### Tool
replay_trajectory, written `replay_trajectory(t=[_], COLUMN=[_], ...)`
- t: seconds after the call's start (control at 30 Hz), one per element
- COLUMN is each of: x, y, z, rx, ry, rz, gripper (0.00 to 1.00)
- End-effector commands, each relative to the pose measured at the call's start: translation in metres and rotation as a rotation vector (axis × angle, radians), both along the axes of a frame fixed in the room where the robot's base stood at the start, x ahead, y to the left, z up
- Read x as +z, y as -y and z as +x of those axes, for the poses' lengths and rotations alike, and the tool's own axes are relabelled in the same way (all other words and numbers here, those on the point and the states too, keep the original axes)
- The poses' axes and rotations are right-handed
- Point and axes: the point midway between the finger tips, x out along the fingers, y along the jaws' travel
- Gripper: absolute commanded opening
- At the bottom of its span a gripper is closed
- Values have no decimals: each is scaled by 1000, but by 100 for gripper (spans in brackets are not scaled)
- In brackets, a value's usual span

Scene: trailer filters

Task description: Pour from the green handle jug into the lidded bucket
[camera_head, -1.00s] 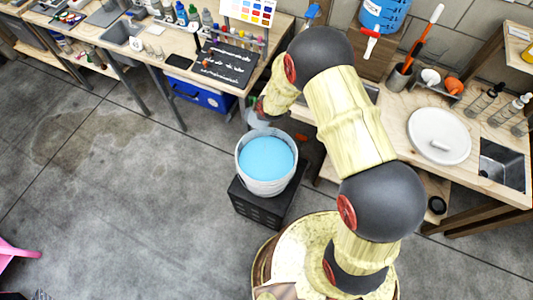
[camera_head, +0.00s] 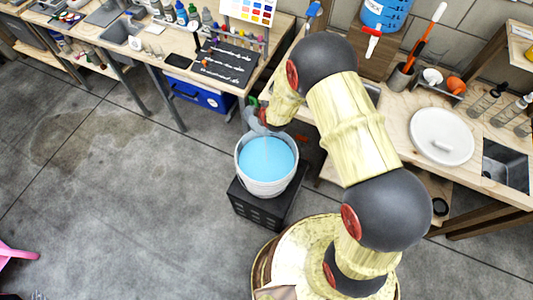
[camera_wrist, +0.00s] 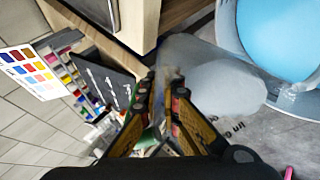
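The bucket (camera_head: 267,185) is white and open, with light blue liquid (camera_head: 266,158) in it. It stands on a black crate-like stand, and its rim and liquid also show in the wrist view (camera_wrist: 285,35). The jug (camera_head: 256,125) is clear and greyish, at the bucket's upper-left rim; its cloudy body (camera_wrist: 205,75) overlaps the bucket wall in the wrist view. My gripper (camera_wrist: 163,100) is closed around the jug's handle side, with a bit of green (camera_wrist: 148,138) between the fingers. The jug looks tilted toward the bucket; whether liquid flows is unclear.
A round white lid (camera_head: 441,136) lies on the right-hand wooden counter, near bottles (camera_head: 490,100) and a brush cup (camera_head: 399,77). The left workbench (camera_head: 225,70) holds paints and a black mat. The floor left of the bucket is clear.

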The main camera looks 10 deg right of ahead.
Motion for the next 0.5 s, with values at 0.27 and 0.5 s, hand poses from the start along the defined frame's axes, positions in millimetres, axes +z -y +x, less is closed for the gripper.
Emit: replay_trajectory(t=[0.27,0.5], x=[10,15], y=[0,0], z=[1,1], rx=[0,0], ry=[27,43], rz=[5,7], gripper=[0,0])
